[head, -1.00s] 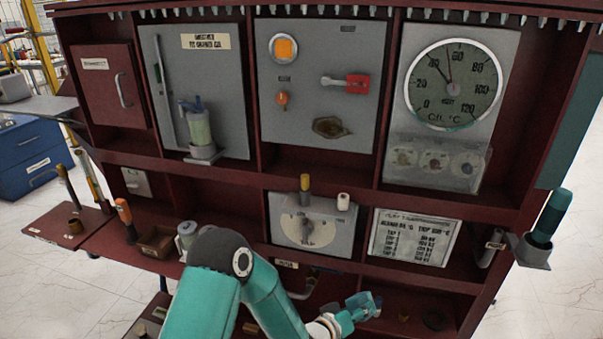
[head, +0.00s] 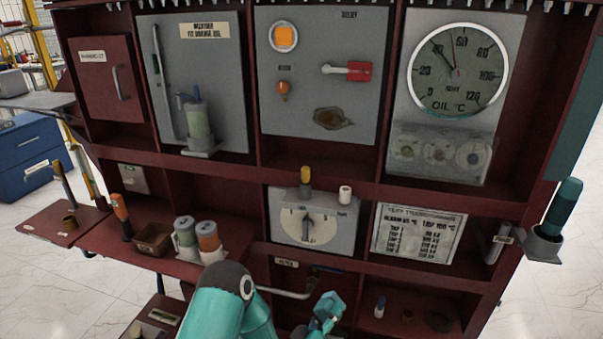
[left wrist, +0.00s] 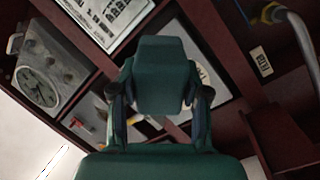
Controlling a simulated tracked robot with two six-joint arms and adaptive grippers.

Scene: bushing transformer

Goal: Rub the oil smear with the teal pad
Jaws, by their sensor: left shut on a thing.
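The oil smear (head: 333,118) is a brown, irregular patch low on the grey middle panel, below the red-handled lever. My left gripper (head: 321,322) is low in the head view, in front of the lower shelves and well below the smear. It is shut on the teal pad (head: 331,304), a blocky piece that stands out past the fingers. In the left wrist view the pad (left wrist: 160,78) sits between both fingers of my left gripper (left wrist: 158,104). The pad and smear are apart. My right gripper is not in view.
An orange indicator (head: 284,37), an orange knob (head: 283,88) and the lever (head: 350,70) surround the smear. A selector dial box (head: 312,218) with two small posts stands below that panel. Grey and orange canisters (head: 208,238) stand left. Shelf edges project between the rows.

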